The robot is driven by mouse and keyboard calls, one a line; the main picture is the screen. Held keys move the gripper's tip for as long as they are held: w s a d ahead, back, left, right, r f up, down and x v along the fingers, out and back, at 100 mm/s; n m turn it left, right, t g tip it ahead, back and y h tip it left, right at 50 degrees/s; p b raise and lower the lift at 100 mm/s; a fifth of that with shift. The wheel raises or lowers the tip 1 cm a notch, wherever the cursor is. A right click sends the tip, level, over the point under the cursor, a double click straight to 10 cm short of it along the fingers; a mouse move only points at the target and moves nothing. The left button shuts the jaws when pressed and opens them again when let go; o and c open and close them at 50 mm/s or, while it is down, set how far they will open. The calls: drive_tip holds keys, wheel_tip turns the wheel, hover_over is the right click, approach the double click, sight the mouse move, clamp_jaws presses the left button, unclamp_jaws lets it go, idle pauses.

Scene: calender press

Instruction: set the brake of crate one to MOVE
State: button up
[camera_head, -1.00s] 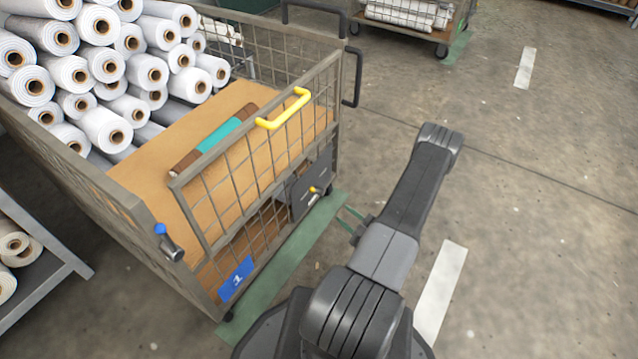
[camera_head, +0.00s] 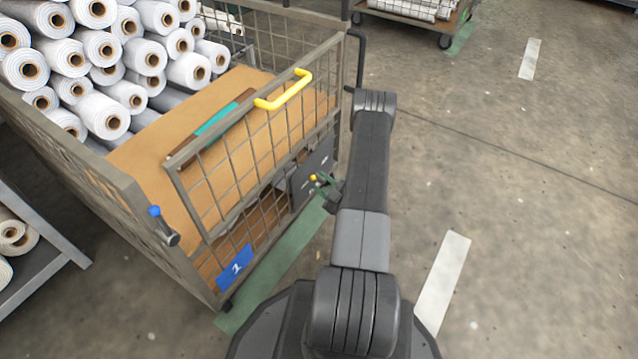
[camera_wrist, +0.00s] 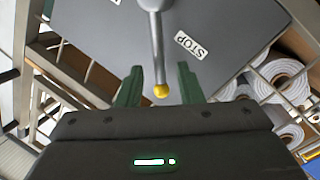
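Crate one (camera_head: 228,222) is a wire-sided crate with a blue plate (camera_head: 235,267) marked 1. Its brake lever shows in the wrist view as a grey rod (camera_wrist: 157,50) with a yellow knob (camera_wrist: 162,91), mounted on a dark plate (camera_wrist: 215,30). The plate carries a STOP label (camera_wrist: 190,45) right of the lever; another label at the top left is cut off. My gripper (camera_wrist: 160,82) is open, its two green fingers on either side of the knob, with gaps. In the head view the yellow knob (camera_head: 313,177) is beside my gripper (camera_head: 322,184).
The crate holds white rolls (camera_head: 120,60) and a brown board (camera_head: 190,125). A yellow handle (camera_head: 285,92) is on the gate's top rail, and a blue-tipped latch (camera_head: 162,225) is at its left. Open floor (camera_head: 520,220) lies to the right.

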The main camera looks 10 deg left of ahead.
drive_tip(key=shift+x, duration=0.8)
drive_tip(key=shift+c, duration=0.4)
clamp_jaws()
